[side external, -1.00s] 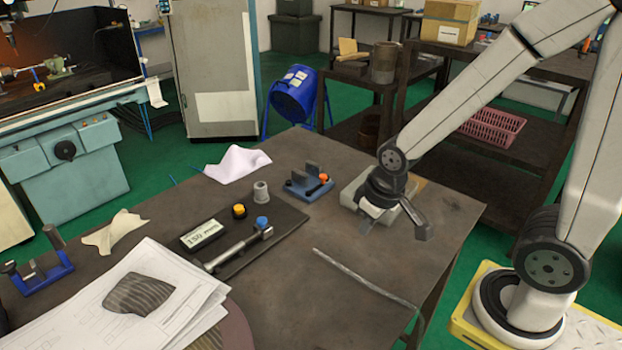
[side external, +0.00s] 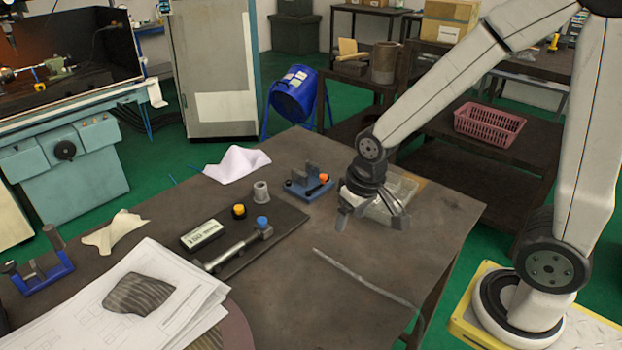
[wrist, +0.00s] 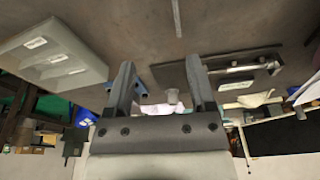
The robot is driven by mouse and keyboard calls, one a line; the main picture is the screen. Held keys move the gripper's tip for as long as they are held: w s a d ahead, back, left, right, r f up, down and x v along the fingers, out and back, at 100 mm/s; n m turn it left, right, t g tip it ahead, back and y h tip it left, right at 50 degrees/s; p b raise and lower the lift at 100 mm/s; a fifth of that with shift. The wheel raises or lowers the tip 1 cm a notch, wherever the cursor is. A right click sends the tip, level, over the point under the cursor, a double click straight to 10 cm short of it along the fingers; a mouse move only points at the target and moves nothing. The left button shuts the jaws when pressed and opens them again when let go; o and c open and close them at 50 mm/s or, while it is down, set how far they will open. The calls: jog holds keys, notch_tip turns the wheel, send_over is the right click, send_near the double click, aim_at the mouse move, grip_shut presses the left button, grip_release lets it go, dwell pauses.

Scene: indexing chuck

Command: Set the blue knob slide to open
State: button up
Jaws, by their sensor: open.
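The blue knob (side external: 263,222) stands at the far right end of a silver rod slide (side external: 232,246) on a dark base plate (side external: 272,240). In the wrist view the base plate (wrist: 180,75) is right of centre and the rod slide (wrist: 235,68) lies along it; I cannot make out the knob's blue there. My gripper (side external: 371,218) is open and empty above the table, to the right of the slide and apart from it. Its two spread fingers also show in the wrist view (wrist: 160,82).
A display block (side external: 202,234) and a yellow-topped button (side external: 239,210) sit by the slide. A blue fixture with an orange knob (side external: 323,178) stands behind, near a grey cylinder (side external: 261,192). A pale compartment tray (wrist: 60,55) is beside my gripper. A thin rod (side external: 365,277) lies on the front table.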

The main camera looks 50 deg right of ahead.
aim_at(261, 219)
jog(key=w+a+m, duration=0.2)
jog(key=w, duration=0.4)
jog(key=w+a+m+g, duration=0.1)
jog(key=w+a+m, duration=0.1)
jog(key=w, duration=0.4)
jog(key=w+a+r+m+g, duration=0.1)
jog(key=w+a+m, duration=0.1)
jog(key=w, duration=0.4)
jog(key=shift+w+m, duration=0.25)
jog(key=shift+m, duration=0.35)
jog(key=shift+w+a+m, duration=0.3)
jog(key=shift+w, duration=0.2)
jog(key=shift+f, duration=0.1)
jog(key=shift+f, duration=3.85)
grip_shut()
